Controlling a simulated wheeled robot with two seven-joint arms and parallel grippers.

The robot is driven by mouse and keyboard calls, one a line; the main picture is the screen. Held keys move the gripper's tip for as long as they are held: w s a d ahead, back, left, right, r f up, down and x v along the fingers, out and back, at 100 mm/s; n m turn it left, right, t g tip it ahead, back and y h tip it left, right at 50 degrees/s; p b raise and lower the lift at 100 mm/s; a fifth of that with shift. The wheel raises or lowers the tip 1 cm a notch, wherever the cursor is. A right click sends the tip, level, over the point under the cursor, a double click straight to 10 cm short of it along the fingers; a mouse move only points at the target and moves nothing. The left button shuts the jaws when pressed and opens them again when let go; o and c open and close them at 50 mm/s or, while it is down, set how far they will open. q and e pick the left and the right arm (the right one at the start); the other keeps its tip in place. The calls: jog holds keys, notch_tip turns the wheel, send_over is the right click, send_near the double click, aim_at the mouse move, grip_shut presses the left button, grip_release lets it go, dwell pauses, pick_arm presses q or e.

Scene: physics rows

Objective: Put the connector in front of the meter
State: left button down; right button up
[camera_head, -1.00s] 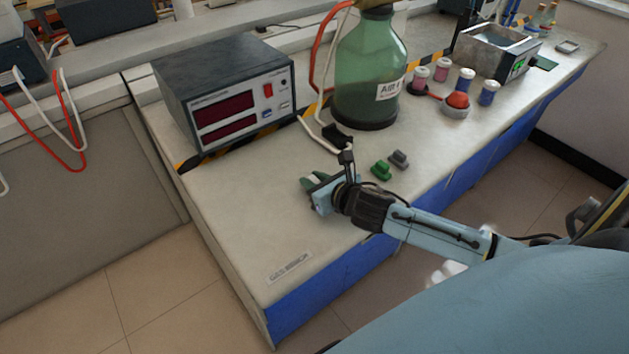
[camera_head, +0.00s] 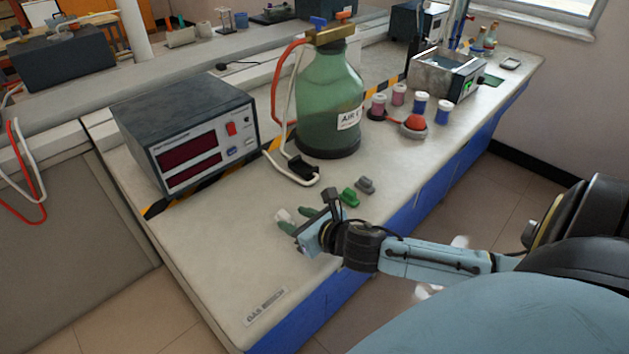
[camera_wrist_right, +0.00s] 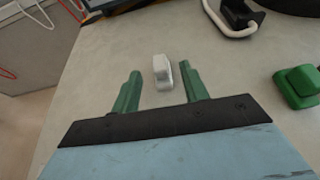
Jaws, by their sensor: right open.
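The meter (camera_head: 185,130) is a dark grey box with two red displays, at the left of the bench in the head view. A small white block, probably the connector (camera_head: 282,214), stands on the bench right of and in front of the meter. My right gripper (camera_head: 298,221) is open, low over the bench close to this block. In the right wrist view the connector (camera_wrist_right: 162,72) shows between the two green fingers (camera_wrist_right: 160,82), near their tips, with gaps on both sides. My left gripper is not in view.
A green block (camera_head: 349,197) and a grey block (camera_head: 365,185) stand right of my gripper. A green glass bottle (camera_head: 330,105) and a white tube with a black clamp (camera_head: 302,167) are behind. The bench in front of the meter is clear.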

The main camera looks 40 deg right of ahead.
jog(key=p+v, duration=0.1)
jog(key=v, duration=0.5)
jog(key=shift+s+r, duration=0.15)
jog(key=shift+s, duration=0.2)
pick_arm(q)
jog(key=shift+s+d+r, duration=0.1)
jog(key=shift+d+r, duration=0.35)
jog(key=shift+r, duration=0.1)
pick_arm(e)
jog(key=shift+s+r, duration=0.1)
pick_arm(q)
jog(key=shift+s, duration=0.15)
pick_arm(e)
jog(key=shift+s, duration=0.1)
